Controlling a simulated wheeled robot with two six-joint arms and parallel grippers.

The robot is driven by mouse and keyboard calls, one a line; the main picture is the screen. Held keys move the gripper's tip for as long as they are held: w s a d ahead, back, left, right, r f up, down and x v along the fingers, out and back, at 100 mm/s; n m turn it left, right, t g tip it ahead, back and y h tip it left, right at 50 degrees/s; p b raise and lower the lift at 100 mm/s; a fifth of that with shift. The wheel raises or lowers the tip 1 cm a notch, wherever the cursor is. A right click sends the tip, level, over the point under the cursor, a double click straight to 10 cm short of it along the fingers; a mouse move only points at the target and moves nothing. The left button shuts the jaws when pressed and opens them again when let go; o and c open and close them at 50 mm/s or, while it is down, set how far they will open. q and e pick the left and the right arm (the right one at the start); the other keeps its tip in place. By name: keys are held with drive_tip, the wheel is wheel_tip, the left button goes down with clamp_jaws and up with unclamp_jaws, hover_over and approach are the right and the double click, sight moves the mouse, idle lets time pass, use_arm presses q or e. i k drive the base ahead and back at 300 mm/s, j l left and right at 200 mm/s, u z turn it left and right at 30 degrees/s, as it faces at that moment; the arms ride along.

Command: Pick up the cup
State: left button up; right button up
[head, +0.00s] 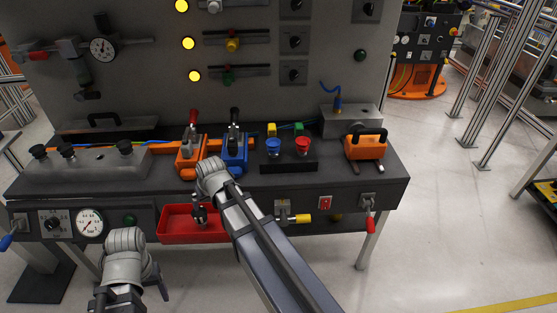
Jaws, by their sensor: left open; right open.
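A blue cup-like piece (273,147) and a red cup-like piece (303,146) stand upright side by side on a black block on the bench; I cannot tell which one is the cup. My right gripper (200,216) points down at the bench's front edge, over the red tray, left of and nearer than both pieces. It is open and holds nothing that I can see. My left gripper (133,294) is low at the bottom left, in front of the bench and away from both pieces. It is open, and its lower part is partly cut off.
The red tray (180,236) hangs at the bench front. An orange handled box (365,147) stands at right. A panel with gauges and lamps rises behind.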

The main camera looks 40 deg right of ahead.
sight(302, 144)
drive_tip(key=z, duration=1.4)
